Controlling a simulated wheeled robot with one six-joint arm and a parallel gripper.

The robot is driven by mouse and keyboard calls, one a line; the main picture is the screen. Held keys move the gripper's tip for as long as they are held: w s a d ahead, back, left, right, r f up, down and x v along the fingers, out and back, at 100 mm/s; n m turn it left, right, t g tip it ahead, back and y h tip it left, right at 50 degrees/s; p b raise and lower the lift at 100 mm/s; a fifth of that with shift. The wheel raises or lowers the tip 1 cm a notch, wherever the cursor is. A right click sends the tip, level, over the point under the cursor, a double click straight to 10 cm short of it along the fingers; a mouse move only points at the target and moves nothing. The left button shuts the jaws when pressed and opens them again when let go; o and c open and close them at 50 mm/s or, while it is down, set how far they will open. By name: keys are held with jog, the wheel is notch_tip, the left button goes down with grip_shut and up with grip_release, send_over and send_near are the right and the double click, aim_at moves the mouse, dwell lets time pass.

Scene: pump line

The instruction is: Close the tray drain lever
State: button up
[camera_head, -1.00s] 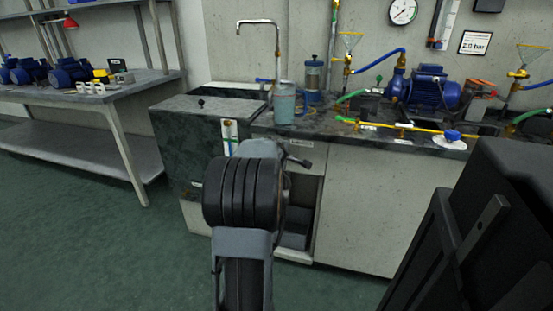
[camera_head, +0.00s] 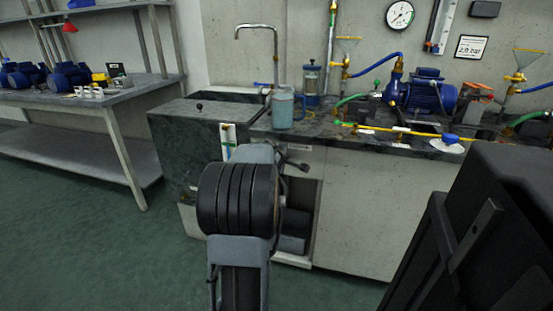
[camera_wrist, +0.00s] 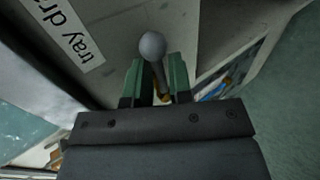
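The tray drain lever (camera_wrist: 153,47) shows in the wrist view as a grey ball knob on a short stem, with a brass-coloured part at its base. A white label (camera_wrist: 70,32) reading "tray dr…" is on the pale panel to its left. My gripper (camera_wrist: 157,78) has its two green fingers on either side of the lever's stem. A gap shows between the fingers, so it looks open around the stem; contact is unclear. The small white label (camera_head: 300,147) shows there on the cabinet's upper front.
The bench top carries a jug (camera_head: 283,107), a blue pump (camera_head: 428,95) and yellow and green pipes near its front edge. A dark open recess (camera_head: 296,222) is in the cabinet below. A side table (camera_head: 100,98) stands at left. The green floor between is clear.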

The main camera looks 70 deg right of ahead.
jog(key=p+v, duration=0.3)
jog(key=v, duration=1)
jog(key=shift+r, duration=0.15)
jog(key=w+a+r+m+t+y+p, duration=0.1)
jog(key=w+a+r+t+y+p, duration=0.1)
jog(key=w+a+r+p, duration=0.65)
jog(key=w+a+r+t+y+p, duration=0.1)
jog(key=w+a+r+y+p, duration=0.1)
jog(key=w+a+r+p, duration=0.6)
jog(key=s+a+r+y+p, duration=0.1)
jog(key=a+r+y+p, duration=0.1)
jog(key=a+p, duration=0.3)
jog(key=s+a+r+y+p, duration=0.2)
jog(key=a+p, duration=0.4)
jog(key=a, duration=0.8)
jog(key=s+a+r+y+p, duration=0.2)
jog(key=a+p, duration=0.4)
jog(key=a, duration=0.4)
notch_tip(320, 180, up, 2)
jog(key=shift+s+r+g+y, duration=0.1)
jog(key=shift+s+g+y, duration=0.2)
jog(key=shift+y, duration=0.3)
jog(key=shift+a, duration=0.1)
